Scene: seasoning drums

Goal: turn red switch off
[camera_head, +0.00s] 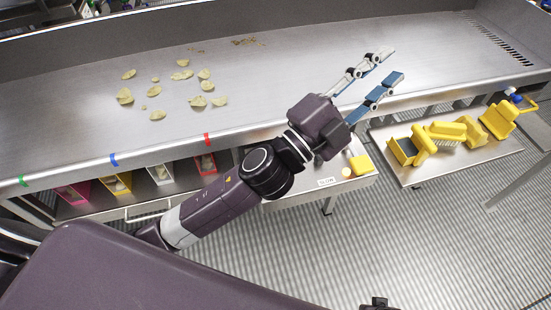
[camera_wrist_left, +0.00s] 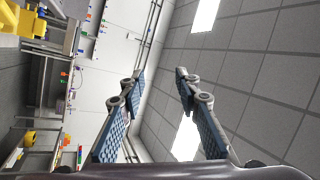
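My left gripper (camera_head: 394,64) is open and empty, above the right part of the steel table. Its two fingers point to the upper right and are well apart. In the left wrist view the open left gripper (camera_wrist_left: 160,74) has only ceiling and wall between its fingers. I cannot make out a red switch for certain. Small coloured parts, some red, show on a pale wall panel (camera_wrist_left: 93,48) at the left of the wrist view, too small to identify. My right gripper does not show.
The steel table (camera_head: 300,62) carries scattered chips (camera_head: 181,76). Green, blue and red marks line its front edge; coloured bins (camera_head: 117,183) stand below. A side shelf (camera_head: 445,172) holds yellow scoops and containers (camera_head: 448,131).

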